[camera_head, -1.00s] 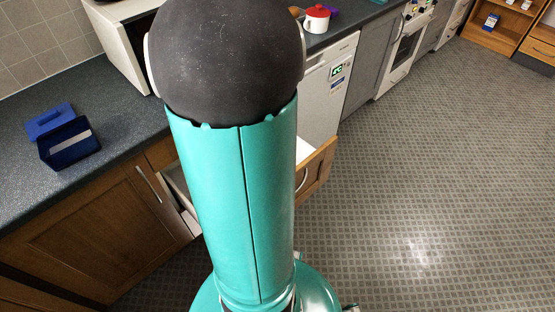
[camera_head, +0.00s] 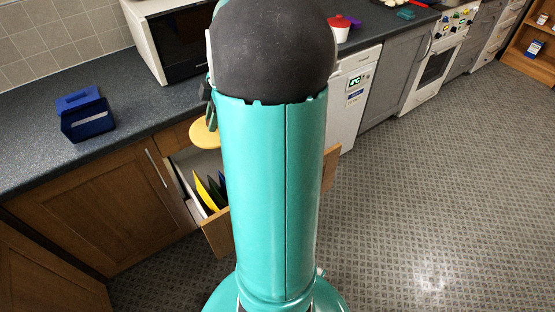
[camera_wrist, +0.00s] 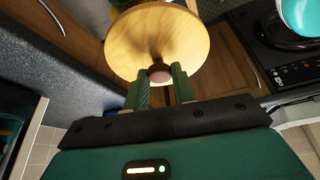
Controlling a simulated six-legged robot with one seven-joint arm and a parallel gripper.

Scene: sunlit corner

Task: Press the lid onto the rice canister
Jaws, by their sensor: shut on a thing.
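A round, pale wooden lid (camera_wrist: 160,38) fills the top middle of the wrist view, its knob (camera_wrist: 160,76) towards me. My gripper (camera_wrist: 160,82) is shut on this knob, with one green finger on each side. In the head view the lid (camera_head: 205,134) shows as a yellowish disc left of my arm, above an open drawer, with part of my gripper (camera_head: 210,112) over it. I cannot make out the rice canister for certain; my arm hides the middle of the counter.
The open drawer (camera_head: 216,236) holds yellow, green and dark upright items. A blue open box (camera_head: 88,122) stands on the left counter (camera_head: 40,160). A microwave (camera_head: 150,45), a red and white container (camera_head: 340,28) and a white dishwasher (camera_head: 352,100) are behind. The floor at right is clear.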

